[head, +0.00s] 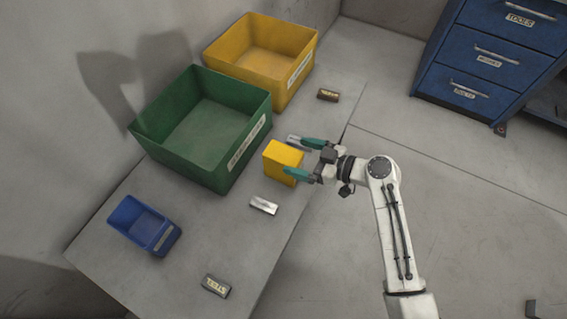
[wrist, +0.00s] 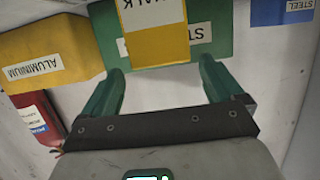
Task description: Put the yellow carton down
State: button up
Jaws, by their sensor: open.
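The yellow carton (head: 281,158) stands upright on the grey table, close in front of the green bin (head: 235,181). My gripper (head: 303,159) is open at the carton's right side, its two green fingers spread. The near finger overlaps the carton's lower right edge in the head view. In the wrist view the carton (wrist: 155,25), with a white label, is just beyond the open fingertips (wrist: 161,66). Bare gaps show beside it, wider on the right. The carton's underside is hidden.
A yellow bin (head: 293,91) stands behind the green one. A small blue bin (head: 135,217) is at the left. Metal pieces (head: 264,205) and labelled dark blocks (head: 328,95) (head: 216,286) lie on the table. A blue drawer cabinet (head: 485,55) stands at upper right.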

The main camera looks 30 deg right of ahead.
aim_at(285, 154)
jog(key=shift+p+x, duration=0.45)
jog(key=shift+x, duration=2.45)
jog(key=shift+s+a+f, duration=0.1)
jog(key=shift+s+f, duration=0.05)
jog(key=shift+f, duration=0.05)
jog(key=shift+c, duration=0.3)
grip_shut()
jog(key=shift+r, duration=0.15)
jog(key=shift+r, duration=0.65)
jog(key=s+d+r, duration=0.4)
jog(key=s+r, duration=0.7)
jog(key=s, duration=0.2)
jog(key=shift+s+d+r, duration=0.2)
jog(key=shift+s, duration=0.05)
